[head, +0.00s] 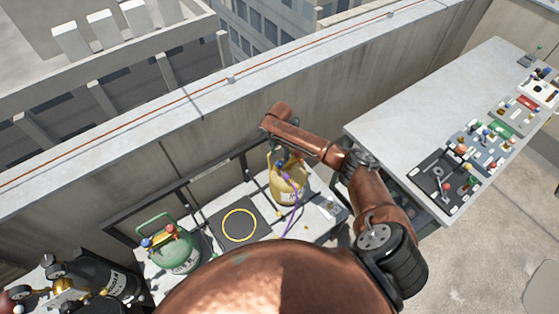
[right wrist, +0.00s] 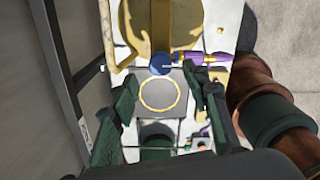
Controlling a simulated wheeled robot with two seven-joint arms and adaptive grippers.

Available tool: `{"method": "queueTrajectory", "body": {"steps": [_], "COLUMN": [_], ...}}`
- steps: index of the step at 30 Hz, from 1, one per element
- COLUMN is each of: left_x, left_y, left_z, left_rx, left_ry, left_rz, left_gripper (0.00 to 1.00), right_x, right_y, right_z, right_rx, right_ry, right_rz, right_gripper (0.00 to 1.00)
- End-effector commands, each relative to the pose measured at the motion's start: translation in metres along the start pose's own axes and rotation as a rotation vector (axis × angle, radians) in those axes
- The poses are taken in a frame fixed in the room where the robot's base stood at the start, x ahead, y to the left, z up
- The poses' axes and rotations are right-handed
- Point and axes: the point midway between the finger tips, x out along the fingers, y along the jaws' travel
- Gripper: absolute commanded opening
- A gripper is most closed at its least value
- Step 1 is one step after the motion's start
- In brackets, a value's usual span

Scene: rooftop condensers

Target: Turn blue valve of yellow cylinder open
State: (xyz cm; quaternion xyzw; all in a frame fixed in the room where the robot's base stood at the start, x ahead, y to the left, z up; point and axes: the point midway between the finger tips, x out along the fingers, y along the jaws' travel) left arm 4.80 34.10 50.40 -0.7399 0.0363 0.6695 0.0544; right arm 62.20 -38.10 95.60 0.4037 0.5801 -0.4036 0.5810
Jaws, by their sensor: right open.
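The yellow cylinder (head: 288,187) stands upright on a pale platform beside the parapet wall. Its body also fills the top middle of the right wrist view (right wrist: 160,28). The round blue valve (right wrist: 161,64) shows in the right wrist view at the cylinder's near side, just beyond and between my fingertips. My right gripper (right wrist: 167,80) is open, its two dark green fingers apart with nothing held between them. In the head view my right arm reaches over the cylinder and hides part of its top. My left gripper is not in view.
A purple hose (head: 291,193) runs from the cylinder's fittings. A black square pad with a yellow ring (head: 240,225) lies to its left. A green cylinder (head: 174,249) stands farther left. A table (head: 410,118) with small parts is at right.

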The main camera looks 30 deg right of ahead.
Motion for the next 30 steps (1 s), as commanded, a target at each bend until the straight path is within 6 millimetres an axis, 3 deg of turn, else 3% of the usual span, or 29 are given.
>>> {"method": "queueTrajectory", "body": {"steps": [6,12,30], "left_x": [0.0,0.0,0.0], "left_y": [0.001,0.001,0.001], "left_z": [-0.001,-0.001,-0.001], "left_rx": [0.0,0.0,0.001], "left_ry": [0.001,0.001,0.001], "left_rz": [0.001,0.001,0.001], "left_gripper": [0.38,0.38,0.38], "right_x": [-0.043,-0.061,-0.062], "right_y": [0.0,0.001,0.0], "right_z": [0.001,0.0,-0.002], "right_rx": [0.0,0.0,0.001], "right_ry": [-0.001,0.0,0.002], "right_rz": [0.001,0.001,-0.001], "right_gripper": [0.43,0.43,0.43]}}
